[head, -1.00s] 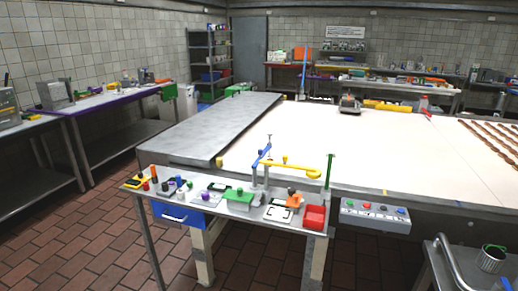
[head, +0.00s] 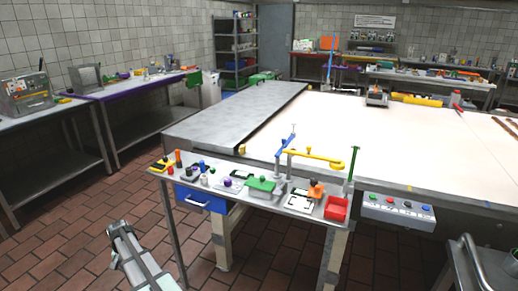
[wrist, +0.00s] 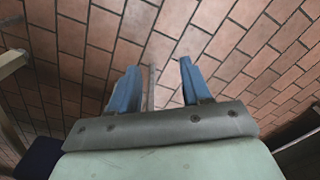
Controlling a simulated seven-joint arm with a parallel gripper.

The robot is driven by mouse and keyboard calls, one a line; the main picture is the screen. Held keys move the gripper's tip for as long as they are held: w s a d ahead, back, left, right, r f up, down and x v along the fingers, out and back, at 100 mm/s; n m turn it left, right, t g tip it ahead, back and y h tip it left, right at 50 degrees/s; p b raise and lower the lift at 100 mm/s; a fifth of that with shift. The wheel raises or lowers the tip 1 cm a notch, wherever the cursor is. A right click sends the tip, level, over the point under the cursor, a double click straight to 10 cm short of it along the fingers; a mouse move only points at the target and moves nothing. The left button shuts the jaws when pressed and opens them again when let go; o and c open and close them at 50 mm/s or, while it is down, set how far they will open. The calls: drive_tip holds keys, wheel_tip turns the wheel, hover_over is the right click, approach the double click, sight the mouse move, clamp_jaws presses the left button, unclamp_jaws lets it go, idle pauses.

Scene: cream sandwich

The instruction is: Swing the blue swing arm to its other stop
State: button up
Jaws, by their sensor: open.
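The blue swing arm (head: 285,144) is on an upright post at the back of the small workbench (head: 272,203). It slants up and away to the right in the head view. A yellow arm (head: 315,157) with a hooked end reaches right from beside it. My gripper (head: 119,228) is at the lower left, well apart from the blue arm and left of the workbench. In the wrist view my gripper (wrist: 157,85) shows two blue fingers spread apart with nothing between them, only floor tiles beyond.
The workbench carries a green block (head: 261,184), a red bin (head: 336,207), a green post (head: 352,172) and several small parts. A blue drawer (head: 200,200) is under its left end. A large white-topped table (head: 400,145) stands behind. Tiled floor is clear around my gripper.

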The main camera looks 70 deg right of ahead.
drive_tip(key=w+d+r+m+t+h, duration=0.1)
drive_tip(key=w+d+r+m, duration=0.15)
drive_tip(key=d+r, duration=0.7)
drive_tip(key=w+d+r+m+t, duration=0.1)
drive_tip(key=w+d+r+m, duration=0.15)
drive_tip(key=d+r, duration=0.75)
drive_tip(key=s+d+r+m+h, duration=0.1)
drive_tip(key=s+d+r, duration=0.2)
drive_tip(key=d+r, duration=0.45)
drive_tip(key=s+d+r+m+h, duration=0.1)
drive_tip(key=s+d+r+m, duration=0.15)
drive_tip(key=d+r, duration=0.5)
drive_tip(key=m+g, duration=0.6)
drive_tip(key=m, duration=0.2)
approach(284, 139)
drive_tip(key=shift+n+t, duration=0.25)
drive_tip(key=shift+t, duration=0.05)
drive_tip(key=x, duration=0.8)
drive_tip(key=shift+s+f, duration=0.15)
drive_tip(key=shift+s, duration=0.1)
drive_tip(key=shift+c, duration=0.2)
clamp_jaws()
